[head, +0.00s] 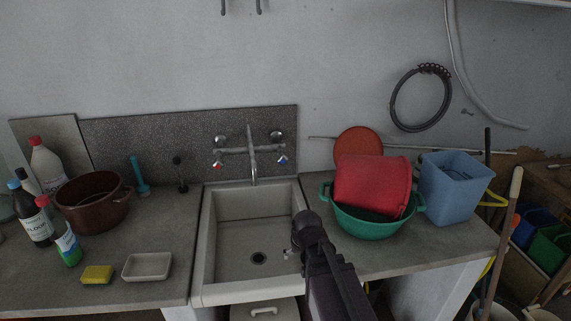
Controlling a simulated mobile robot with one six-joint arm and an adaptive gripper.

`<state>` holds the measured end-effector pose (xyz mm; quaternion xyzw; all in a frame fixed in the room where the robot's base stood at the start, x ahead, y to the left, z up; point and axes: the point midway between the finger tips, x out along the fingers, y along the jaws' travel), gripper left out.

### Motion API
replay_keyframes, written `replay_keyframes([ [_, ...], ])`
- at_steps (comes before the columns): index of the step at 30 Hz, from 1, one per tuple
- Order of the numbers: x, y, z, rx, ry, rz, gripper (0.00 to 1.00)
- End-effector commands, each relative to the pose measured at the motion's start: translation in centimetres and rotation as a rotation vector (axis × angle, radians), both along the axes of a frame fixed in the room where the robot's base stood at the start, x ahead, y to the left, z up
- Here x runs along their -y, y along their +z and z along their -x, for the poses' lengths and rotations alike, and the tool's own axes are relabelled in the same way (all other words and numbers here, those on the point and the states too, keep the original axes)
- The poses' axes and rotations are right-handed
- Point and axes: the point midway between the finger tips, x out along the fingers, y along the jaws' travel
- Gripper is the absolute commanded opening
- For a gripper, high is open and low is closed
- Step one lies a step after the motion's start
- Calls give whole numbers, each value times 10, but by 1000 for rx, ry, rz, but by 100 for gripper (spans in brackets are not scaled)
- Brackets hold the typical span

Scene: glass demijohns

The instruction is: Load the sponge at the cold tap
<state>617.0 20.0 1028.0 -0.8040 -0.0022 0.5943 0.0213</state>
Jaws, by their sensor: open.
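A yellow sponge (97,275) lies flat on the grey counter at the lower left, just left of a small white dish. The tap (252,152) is mounted on the speckled splashback above the sink. Its left handle (216,165) has a red mark, and its right handle (283,160) has a blue mark. The sink (230,240) looks empty, with a dark drain in its floor. My gripper (292,252) is over the right part of the sink, well to the right of the sponge. It is open and looks empty; the fingers are small and partly hidden by my wrist.
A white dish (147,267) sits beside the sponge. Bottles (66,240) and a dark red pot (92,205) crowd the left counter. A green basin (370,224) with a red bucket (372,185) and a blue bin (456,188) fill the right counter.

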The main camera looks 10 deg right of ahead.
Motion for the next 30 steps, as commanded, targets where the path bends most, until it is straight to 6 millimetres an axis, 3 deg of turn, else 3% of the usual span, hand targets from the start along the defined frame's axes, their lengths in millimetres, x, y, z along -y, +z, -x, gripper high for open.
replay_keyframes([
  [1, -1, -3, -19, 61, -6, -7, 94],
  [6, -4, 6, -76, 292, -31, -37, 94],
  [15, -5, 41, -163, 702, -82, -95, 94],
  [22, -1, 79, -209, 1002, -127, -142, 94],
  [30, 3, 111, -231, 1222, -158, -177, 94],
])
